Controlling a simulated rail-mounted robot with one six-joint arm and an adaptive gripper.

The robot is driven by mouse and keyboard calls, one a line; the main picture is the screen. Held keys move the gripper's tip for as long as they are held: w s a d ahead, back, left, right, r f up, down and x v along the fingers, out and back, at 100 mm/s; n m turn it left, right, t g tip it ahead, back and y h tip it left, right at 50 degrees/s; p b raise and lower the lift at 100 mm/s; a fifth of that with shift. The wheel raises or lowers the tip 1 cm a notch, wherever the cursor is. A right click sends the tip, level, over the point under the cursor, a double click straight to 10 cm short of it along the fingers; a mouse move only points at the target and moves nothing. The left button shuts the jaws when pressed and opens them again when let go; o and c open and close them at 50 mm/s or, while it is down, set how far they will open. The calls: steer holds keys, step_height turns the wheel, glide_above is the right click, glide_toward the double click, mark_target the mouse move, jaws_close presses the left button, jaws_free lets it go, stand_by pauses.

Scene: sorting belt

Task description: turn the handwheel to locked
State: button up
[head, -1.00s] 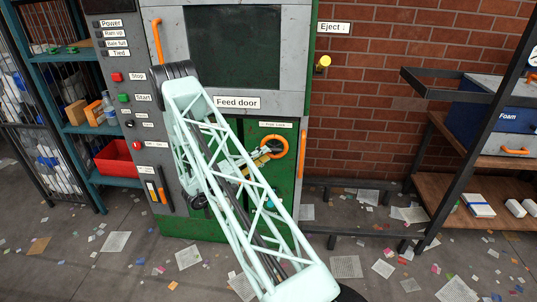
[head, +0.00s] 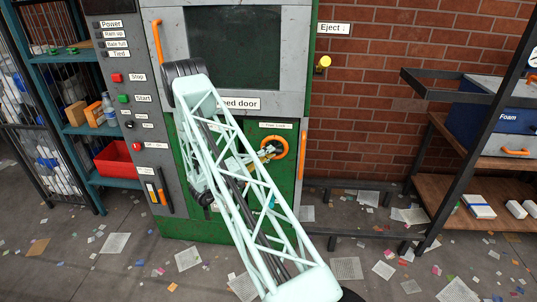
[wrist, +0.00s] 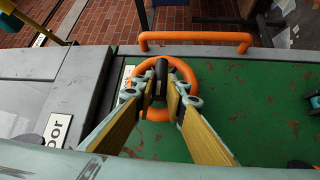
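The handwheel is an orange ring (head: 287,148) with a dark part at its hub, mounted on the green door of the machine under a small label that is too small to read surely. In the wrist view the orange ring (wrist: 148,114) lies straight ahead, with a black knob or handle (wrist: 161,70) standing up from it. My gripper (wrist: 160,88) has its two yellow-padded fingers apart, one on each side of the black knob. A narrow gap seems to show beside the knob; contact is not clear. In the head view my arm partly covers the gripper (head: 262,154).
An orange bar handle (wrist: 195,37) stands at the door's edge, beyond the wheel. A "Feed door" label (head: 241,103) is above, partly behind my arm. A button panel (head: 125,100) is at left. Brick wall and paper-littered floor lie to the right.

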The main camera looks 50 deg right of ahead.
steer(key=shift+c, duration=0.7)
steer(key=shift+r+p, duration=0.15)
steer(key=shift+p, duration=0.2)
steer(key=m+t+y, duration=0.2)
steer(key=m+y, duration=0.1)
steer(key=s+r+m+t+y+p, duration=0.1)
steer(key=m+t+y, duration=0.2)
steer(key=d+r+m+t+y+p, duration=0.1)
steer(key=m+t+y, duration=0.1)
steer(key=m+y, duration=0.1)
steer(key=shift+s+t+y, duration=0.35)
steer(key=shift+t+y, duration=0.05)
steer(key=shift+y, duration=0.1)
stand_by(0.5)
steer(key=shift+r+m+t+b, duration=0.15)
steer(key=shift+m+t+b, duration=0.15)
steer(key=shift+b, duration=0.3)
